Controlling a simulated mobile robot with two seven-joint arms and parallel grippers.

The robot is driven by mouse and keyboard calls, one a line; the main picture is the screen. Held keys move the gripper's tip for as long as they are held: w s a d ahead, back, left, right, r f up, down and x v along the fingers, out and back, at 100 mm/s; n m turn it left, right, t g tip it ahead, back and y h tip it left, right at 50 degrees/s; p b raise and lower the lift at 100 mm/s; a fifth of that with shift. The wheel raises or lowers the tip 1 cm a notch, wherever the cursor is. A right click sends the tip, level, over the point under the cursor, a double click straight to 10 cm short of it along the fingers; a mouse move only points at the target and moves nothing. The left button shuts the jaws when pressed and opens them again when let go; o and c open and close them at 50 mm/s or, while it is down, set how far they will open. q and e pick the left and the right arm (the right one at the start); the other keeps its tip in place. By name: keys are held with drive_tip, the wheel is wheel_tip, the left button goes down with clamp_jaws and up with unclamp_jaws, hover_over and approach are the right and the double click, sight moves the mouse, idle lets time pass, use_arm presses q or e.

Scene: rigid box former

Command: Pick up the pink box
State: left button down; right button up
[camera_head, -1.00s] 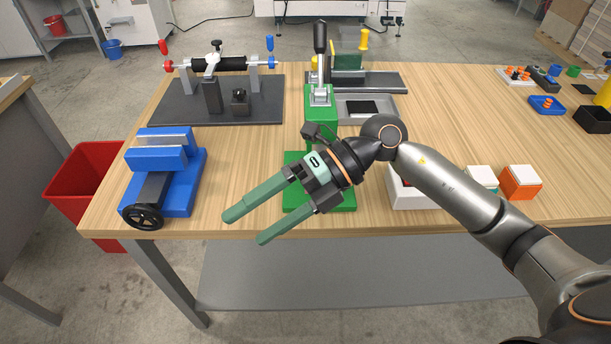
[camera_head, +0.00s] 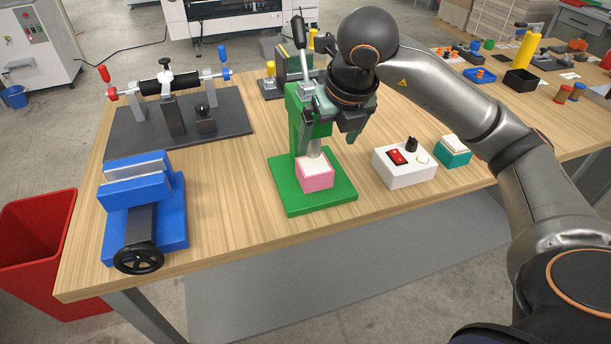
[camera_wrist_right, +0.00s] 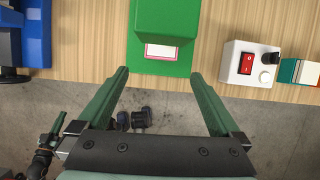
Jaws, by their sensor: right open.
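The pink box (camera_head: 316,179) has a pale top and sits on the green base plate (camera_head: 287,190) of the green press, under its ram. In the right wrist view a thin strip of the pink box (camera_wrist_right: 162,52) shows beneath the green press head (camera_wrist_right: 166,18), which hides most of it.
A blue vise (camera_head: 145,205) stands to the left, with a black fixture (camera_head: 180,120) behind it. A white switch box (camera_head: 404,168) with a red rocker and a teal box (camera_head: 454,151) stand to the right. Bare wood lies between vise and press.

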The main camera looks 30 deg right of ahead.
hover_over(318, 170)
drive_tip(key=s, duration=0.2)
wheel_tip(318, 170, down, 6)
drive_tip(key=x, duration=0.5)
drive_tip(key=shift+s+a+f, duration=0.2)
drive_tip(key=shift+a+f, duration=0.05)
drive_tip(key=shift+f, duration=0.3)
drive_tip(key=shift+r, duration=0.1)
drive_tip(key=c, duration=1.5)
drive_tip(key=shift+r, duration=0.15)
